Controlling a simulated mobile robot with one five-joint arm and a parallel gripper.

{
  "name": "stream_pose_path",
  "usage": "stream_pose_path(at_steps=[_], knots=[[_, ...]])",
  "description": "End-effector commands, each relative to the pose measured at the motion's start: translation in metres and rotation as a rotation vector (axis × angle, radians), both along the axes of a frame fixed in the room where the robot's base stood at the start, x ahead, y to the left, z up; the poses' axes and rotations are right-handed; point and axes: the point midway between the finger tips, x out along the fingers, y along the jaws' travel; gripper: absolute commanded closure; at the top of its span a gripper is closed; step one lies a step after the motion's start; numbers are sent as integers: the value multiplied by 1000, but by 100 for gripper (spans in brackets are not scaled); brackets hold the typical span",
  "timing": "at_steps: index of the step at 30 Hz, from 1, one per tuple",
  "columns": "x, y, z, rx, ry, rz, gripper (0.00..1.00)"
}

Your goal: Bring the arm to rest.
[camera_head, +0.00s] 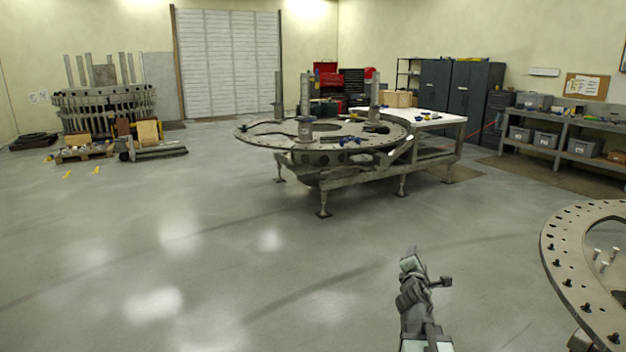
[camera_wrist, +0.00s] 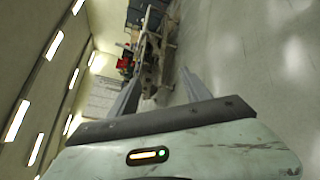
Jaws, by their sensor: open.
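My arm reaches up from the bottom of the head view, right of the middle, over bare floor. My gripper (camera_head: 410,258) is at its upper end, small and dark in that view. In the wrist view my gripper (camera_wrist: 160,92) shows two grey fingers spread apart, with nothing between them. It is open and touches nothing that I can see. The wrist view is tilted on its side.
A round turret plate (camera_head: 262,136) on a metal stand is at the middle back. Another ring plate (camera_head: 562,262) with bolts stands close at the right edge. Shelves (camera_head: 555,128) with grey bins line the right wall. The grey floor (camera_head: 200,240) at left and front is clear.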

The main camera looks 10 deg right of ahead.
Motion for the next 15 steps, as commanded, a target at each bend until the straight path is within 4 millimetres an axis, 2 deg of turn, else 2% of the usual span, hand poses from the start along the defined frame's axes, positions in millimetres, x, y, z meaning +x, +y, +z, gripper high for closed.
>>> stream_pose_path(at_steps=[1,4,6,8,10,12,15], knots=[[5,48,-12,183,9,-22,44],[-8,120,-60,570,71,-146,44],[-31,164,-96,824,142,-279,44],[-60,195,-127,1029,214,-434,44],[-101,218,-157,1240,295,-670,44],[-139,239,-175,1388,365,-901,44],[-182,261,-183,1489,427,-1177,44]])
